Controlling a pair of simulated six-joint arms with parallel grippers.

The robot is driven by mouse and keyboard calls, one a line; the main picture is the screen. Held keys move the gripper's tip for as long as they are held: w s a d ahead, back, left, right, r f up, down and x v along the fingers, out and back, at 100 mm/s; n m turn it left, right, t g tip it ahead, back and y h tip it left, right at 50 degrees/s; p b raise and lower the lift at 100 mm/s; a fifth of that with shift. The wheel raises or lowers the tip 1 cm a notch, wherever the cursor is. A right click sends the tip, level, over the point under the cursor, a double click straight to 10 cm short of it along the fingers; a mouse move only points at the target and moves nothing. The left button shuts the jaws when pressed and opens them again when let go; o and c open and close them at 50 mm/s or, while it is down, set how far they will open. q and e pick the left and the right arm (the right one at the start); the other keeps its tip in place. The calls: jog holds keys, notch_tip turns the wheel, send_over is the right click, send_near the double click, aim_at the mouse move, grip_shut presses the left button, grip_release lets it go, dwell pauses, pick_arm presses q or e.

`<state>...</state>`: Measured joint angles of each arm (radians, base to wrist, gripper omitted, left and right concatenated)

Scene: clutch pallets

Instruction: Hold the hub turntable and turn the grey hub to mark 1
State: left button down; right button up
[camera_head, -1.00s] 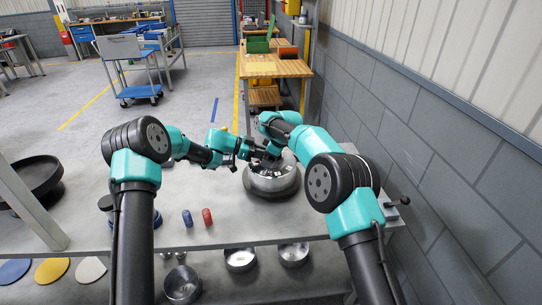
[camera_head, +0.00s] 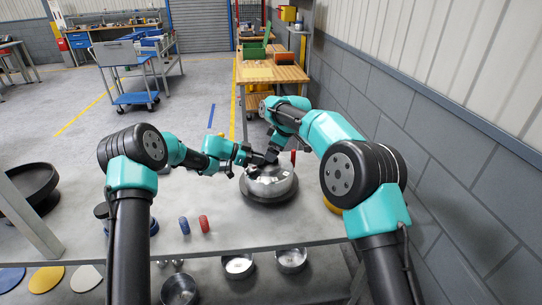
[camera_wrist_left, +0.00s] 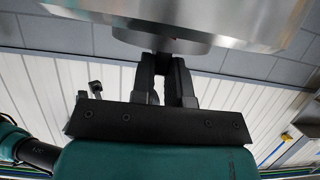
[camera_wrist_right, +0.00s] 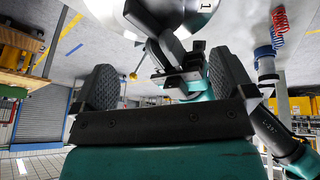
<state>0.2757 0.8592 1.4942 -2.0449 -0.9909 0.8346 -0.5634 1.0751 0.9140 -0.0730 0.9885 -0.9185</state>
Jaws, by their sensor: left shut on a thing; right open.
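The grey hub (camera_head: 272,181) is a shiny metal dome on the dark round turntable (camera_head: 268,200) on the bench. My left gripper (camera_head: 262,159) reaches its far side from the left. In the left wrist view, its fingers (camera_wrist_left: 166,75) are shut on a dark part under the metal rim (camera_wrist_left: 235,22). My right gripper (camera_head: 276,150) is above the far side of the hub, partly hidden by its arm. In the right wrist view, its fingers (camera_wrist_right: 165,85) are wide apart, with my left gripper seen beyond them. The mark 1 (camera_wrist_right: 204,5) shows on a pale surface at the top.
A black round tray (camera_head: 30,182) is at far left. Metal bowls (camera_head: 239,265) lie below the bench. The wall is close on the right.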

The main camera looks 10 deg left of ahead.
jog(key=shift+v, duration=1.7)
jog(key=m, duration=3.6)
jog(key=shift+f, duration=0.1)
